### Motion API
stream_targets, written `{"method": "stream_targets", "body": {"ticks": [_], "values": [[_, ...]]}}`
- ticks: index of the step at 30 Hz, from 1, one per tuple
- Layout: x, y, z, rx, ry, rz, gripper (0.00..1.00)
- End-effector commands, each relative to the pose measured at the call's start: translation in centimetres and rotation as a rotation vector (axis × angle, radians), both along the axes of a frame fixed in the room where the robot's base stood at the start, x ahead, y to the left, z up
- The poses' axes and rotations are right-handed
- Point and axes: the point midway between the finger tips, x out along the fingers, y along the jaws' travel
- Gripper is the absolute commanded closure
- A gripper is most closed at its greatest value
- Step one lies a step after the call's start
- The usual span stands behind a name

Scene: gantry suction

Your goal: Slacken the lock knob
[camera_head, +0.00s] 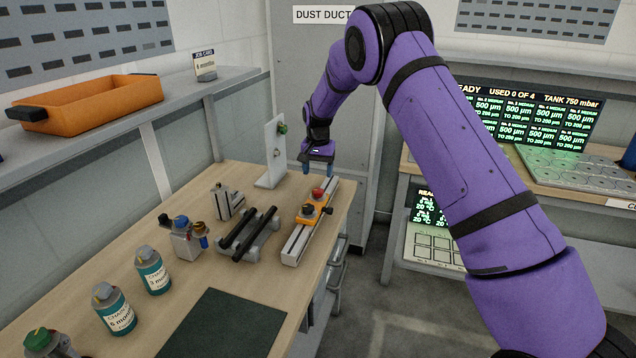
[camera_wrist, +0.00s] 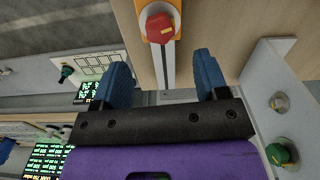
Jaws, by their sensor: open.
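An orange carriage (camera_head: 302,219) sits on a pale slotted rail (camera_head: 296,244) on the bench. A red knob (camera_head: 318,193) stands at the carriage's far end, and black knobs (camera_head: 328,210) show on its top and right side. No label shows which is the lock knob. In the wrist view the red knob (camera_wrist: 160,28) is on the orange carriage (camera_wrist: 178,8), beyond my fingertips. My gripper (camera_head: 318,171) is above the rail's far end, with blue fingers apart. In the wrist view my gripper (camera_wrist: 163,68) is empty and apart from the red knob.
An upright white plate (camera_head: 272,160) with a green knob (camera_head: 283,129) stands left of my gripper; the green knob also shows in the wrist view (camera_wrist: 281,153). A cradle with black bars (camera_head: 247,233) is left of the rail. A dark mat (camera_head: 225,325) lies in front.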

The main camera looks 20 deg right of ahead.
Motion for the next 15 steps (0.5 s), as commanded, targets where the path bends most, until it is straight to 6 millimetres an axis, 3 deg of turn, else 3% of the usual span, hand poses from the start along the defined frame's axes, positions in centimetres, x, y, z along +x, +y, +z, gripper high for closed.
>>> {"method": "stream_targets", "body": {"ticks": [6,15], "values": [[0.0,0.0,3.0,0.0,-0.001,0.001,0.33],[0.0,0.0,3.9,-0.001,0.0,0.001,0.33]]}}
